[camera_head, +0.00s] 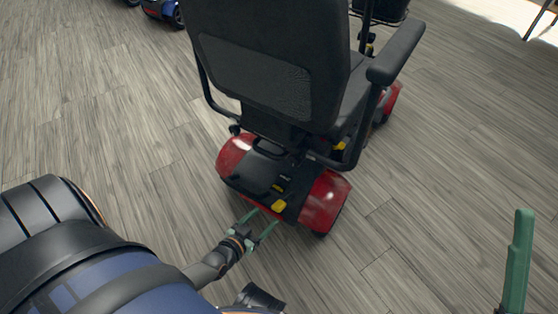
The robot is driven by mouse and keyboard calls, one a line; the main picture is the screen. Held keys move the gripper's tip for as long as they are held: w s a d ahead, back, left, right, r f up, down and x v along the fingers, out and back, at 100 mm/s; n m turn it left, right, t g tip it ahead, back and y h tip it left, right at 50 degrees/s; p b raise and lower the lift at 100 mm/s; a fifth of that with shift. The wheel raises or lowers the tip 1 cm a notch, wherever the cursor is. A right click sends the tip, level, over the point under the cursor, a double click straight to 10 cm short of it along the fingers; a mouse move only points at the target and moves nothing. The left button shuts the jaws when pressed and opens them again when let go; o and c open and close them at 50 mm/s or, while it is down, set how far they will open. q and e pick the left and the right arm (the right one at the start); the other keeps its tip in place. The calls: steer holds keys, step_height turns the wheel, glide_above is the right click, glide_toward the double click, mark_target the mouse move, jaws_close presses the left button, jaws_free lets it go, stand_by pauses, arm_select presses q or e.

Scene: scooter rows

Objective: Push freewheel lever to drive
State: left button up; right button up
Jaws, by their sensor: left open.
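A red and black mobility scooter (325,203) stands with its rear toward me. A small yellow part (279,205), which looks like the freewheel lever, sits low on the black rear between the two red fenders. My left gripper (264,219) has green fingers spread apart with nothing between them. Its fingertips are at the scooter's rear edge, just below and left of the yellow lever; I cannot tell whether they touch. My right gripper shows only as a green finger (518,260) at the lower right, well away from the scooter. The lever's exact position is too small to tell.
The scooter's black seat back (270,75) and armrest (397,50) rise above its rear deck. Part of a blue scooter (163,10) shows at the top left. The wood-look floor (430,200) is clear to the right and left of the red scooter.

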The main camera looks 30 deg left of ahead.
mark_target(275, 208)
arm_select(q)
steer(key=b+x, duration=0.3)
steer(key=x, duration=0.5)
steer(key=shift+f+b, duration=0.25)
steer(key=shift+b, duration=0.1)
steer(key=shift+w+f, duration=0.15)
steer(key=shift+w, duration=0.45)
arm_select(e)
steer(key=f, duration=0.5)
steer(key=shift+w+a+f, duration=0.15)
steer(key=shift+a+f, duration=0.15)
steer(key=shift+f, duration=0.05)
arm_select(q)
steer(key=shift+c, duration=0.3)
jaws_close()
